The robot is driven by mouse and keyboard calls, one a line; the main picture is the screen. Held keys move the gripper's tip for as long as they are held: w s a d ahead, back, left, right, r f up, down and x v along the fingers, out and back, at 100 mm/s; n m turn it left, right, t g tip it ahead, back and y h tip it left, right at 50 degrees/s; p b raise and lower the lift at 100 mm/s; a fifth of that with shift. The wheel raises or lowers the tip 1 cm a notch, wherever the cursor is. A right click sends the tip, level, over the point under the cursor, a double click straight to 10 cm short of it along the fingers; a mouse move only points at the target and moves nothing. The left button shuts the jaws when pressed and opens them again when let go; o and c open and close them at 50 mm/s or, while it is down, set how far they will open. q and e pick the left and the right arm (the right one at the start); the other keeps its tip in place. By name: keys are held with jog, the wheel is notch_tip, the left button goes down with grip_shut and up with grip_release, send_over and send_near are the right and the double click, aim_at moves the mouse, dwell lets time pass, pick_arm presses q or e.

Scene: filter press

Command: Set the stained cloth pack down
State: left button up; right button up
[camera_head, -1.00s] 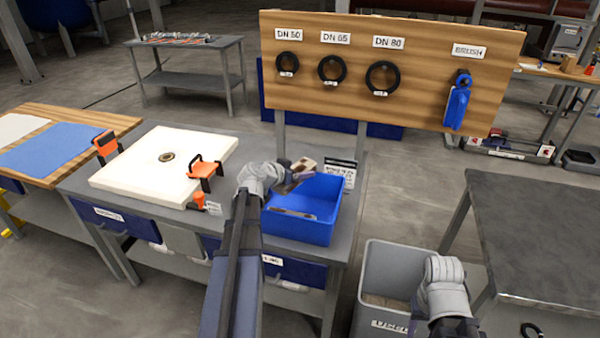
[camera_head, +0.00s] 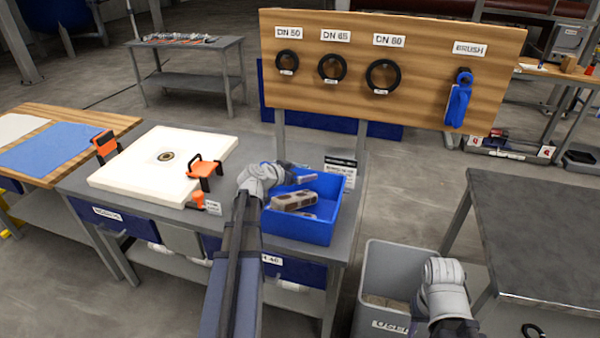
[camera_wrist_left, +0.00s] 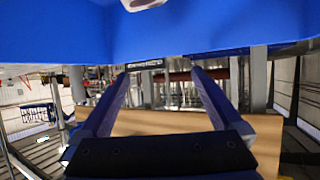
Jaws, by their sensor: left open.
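The stained cloth pack (camera_head: 294,200) is a brownish-beige block with dark spots. It lies tilted inside the blue bin (camera_head: 299,231) in the head view. My left gripper (camera_head: 300,175) is above the bin's back part, apart from the pack. In the left wrist view my left gripper (camera_wrist_left: 162,73) has its fingers spread with nothing between them. The blue bin wall (camera_wrist_left: 50,35) fills the top of that view, and a small pale piece shows at its top edge. My right wrist shows at the lower right of the head view; its gripper does not show.
A white filter plate (camera_head: 130,178) with orange-and-black clamps (camera_head: 205,170) lies on the grey bench left of the bin. A board (camera_head: 330,100) with rings and a blue brush (camera_head: 457,103) stands behind. A grey crate (camera_head: 372,270) and a dark table (camera_head: 545,235) are at right.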

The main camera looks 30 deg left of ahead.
pick_arm(q)
jog(key=r+p+v, duration=0.1)
jog(key=p+v, duration=0.5)
jog(key=v, duration=0.6)
jog(key=shift+s, duration=0.1)
